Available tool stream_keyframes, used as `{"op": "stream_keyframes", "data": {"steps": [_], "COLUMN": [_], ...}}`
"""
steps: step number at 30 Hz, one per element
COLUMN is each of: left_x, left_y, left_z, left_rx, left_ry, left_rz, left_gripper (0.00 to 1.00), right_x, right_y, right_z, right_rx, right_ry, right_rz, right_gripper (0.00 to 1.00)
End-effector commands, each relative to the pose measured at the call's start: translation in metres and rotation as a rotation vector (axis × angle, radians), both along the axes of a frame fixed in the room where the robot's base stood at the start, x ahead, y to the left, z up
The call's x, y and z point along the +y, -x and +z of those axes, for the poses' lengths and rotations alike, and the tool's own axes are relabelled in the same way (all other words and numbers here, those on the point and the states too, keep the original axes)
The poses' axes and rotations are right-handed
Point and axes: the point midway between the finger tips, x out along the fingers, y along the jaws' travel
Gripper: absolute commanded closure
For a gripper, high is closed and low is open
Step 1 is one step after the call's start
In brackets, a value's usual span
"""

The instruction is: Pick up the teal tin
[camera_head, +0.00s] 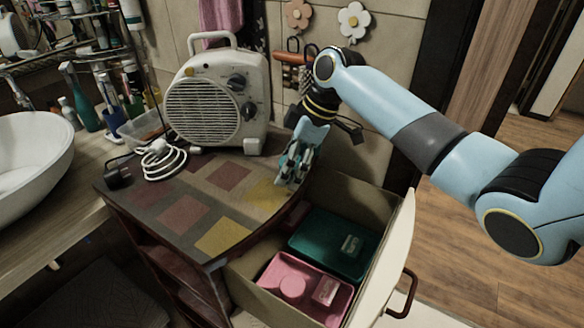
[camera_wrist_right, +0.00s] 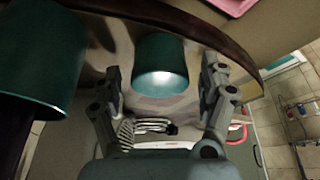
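My right gripper (camera_head: 294,170) points down at the right edge of the patchwork-topped cabinet. The right wrist view shows a teal tin (camera_wrist_right: 160,66), a plain cylinder, between its spread fingers, with a visible gap on each side. In the head view the tin is mostly or wholly hidden by the fingers. A second, larger-looking teal rounded shape (camera_wrist_right: 38,60) stands at the left of the wrist view; I cannot tell what it is. My left gripper is not in view.
The open drawer (camera_head: 405,250) holds a teal tray (camera_head: 312,233) and a pink tray (camera_head: 268,278) with small items. A fan heater (camera_head: 205,105) stands behind left, with a coiled white cable (camera_head: 160,158). A basin (camera_head: 28,160) is at left.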

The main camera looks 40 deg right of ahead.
Motion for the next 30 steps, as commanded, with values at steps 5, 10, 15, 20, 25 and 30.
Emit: {"op": "stream_keyframes", "data": {"steps": [5, 10, 15, 20, 25, 30], "left_x": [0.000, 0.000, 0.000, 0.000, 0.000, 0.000], "left_y": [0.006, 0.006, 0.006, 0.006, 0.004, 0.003], "left_z": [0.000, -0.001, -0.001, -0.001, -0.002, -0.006], "left_rx": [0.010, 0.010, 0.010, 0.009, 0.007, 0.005], "left_ry": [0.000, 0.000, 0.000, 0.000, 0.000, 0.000], "left_rz": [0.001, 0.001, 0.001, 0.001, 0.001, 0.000], "left_gripper": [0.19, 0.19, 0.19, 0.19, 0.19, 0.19], "right_x": [0.000, 0.000, 0.000, 0.000, 0.000, -0.001], "right_y": [0.000, 0.000, 0.000, 0.000, 0.000, -0.001], "right_z": [0.000, 0.000, 0.000, 0.001, 0.009, 0.032], "right_rx": [0.000, 0.000, 0.000, -0.001, -0.001, -0.004], "right_ry": [0.000, 0.000, 0.000, -0.001, -0.001, 0.001], "right_rz": [0.000, 0.000, 0.000, 0.000, 0.001, 0.002], "right_gripper": [0.48, 0.71, 0.82, 0.83, 0.83, 0.83]}}
